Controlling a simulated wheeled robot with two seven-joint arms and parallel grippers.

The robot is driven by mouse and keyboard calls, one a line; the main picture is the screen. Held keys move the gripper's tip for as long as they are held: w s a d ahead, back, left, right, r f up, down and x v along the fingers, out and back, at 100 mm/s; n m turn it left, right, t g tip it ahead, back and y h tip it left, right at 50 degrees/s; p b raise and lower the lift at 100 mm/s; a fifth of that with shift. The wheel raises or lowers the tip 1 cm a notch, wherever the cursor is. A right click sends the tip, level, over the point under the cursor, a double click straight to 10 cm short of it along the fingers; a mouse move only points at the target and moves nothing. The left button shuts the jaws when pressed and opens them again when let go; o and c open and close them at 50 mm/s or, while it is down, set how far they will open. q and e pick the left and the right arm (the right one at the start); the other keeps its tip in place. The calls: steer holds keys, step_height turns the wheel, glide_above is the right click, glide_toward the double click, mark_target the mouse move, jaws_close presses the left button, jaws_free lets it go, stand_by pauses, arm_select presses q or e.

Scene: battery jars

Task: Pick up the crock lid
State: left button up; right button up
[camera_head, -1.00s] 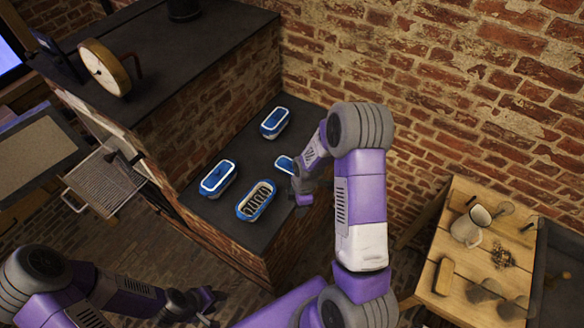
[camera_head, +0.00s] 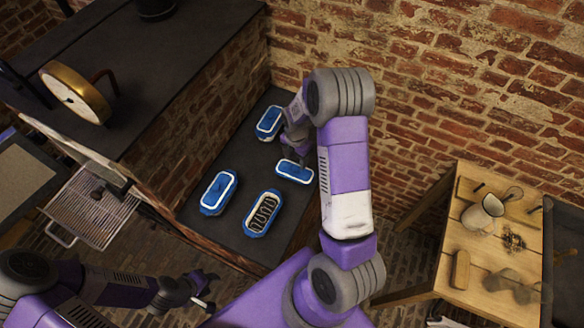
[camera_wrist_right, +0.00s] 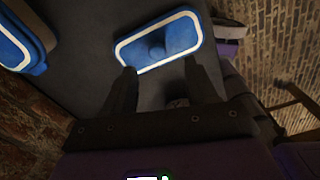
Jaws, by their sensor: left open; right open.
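The crock lid (camera_head: 294,171), blue with a white border, lies flat on the dark counter. In the right wrist view the lid (camera_wrist_right: 160,42) shows whole, with a round blue knob in its middle. My right gripper (camera_wrist_right: 160,82) is open and empty, its two fingers pointing at the lid's near edge with the knob beyond the fingertips. I cannot tell whether a finger touches the lid. The uncovered blue crock (camera_head: 263,212), with dark slots or items inside, stands left of the lid and nearer. My left gripper (camera_head: 208,290) is open and empty, away from the counter.
Two lidded blue crocks stand on the counter, one at the left (camera_head: 218,192) and one at the back (camera_head: 270,122). A brick wall rises behind. A raised dark shelf (camera_head: 110,60) holds a round gauge (camera_head: 77,92). A wooden table (camera_head: 470,265) with a jug stands right.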

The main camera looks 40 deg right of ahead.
mark_target(295, 167)
steer(key=f, duration=0.4)
steer(key=f+p, duration=0.1)
steer(key=shift+w+d+f, duration=0.1)
steer(key=shift+w+f, duration=0.15)
steer(key=shift+f, duration=0.15)
jaws_close()
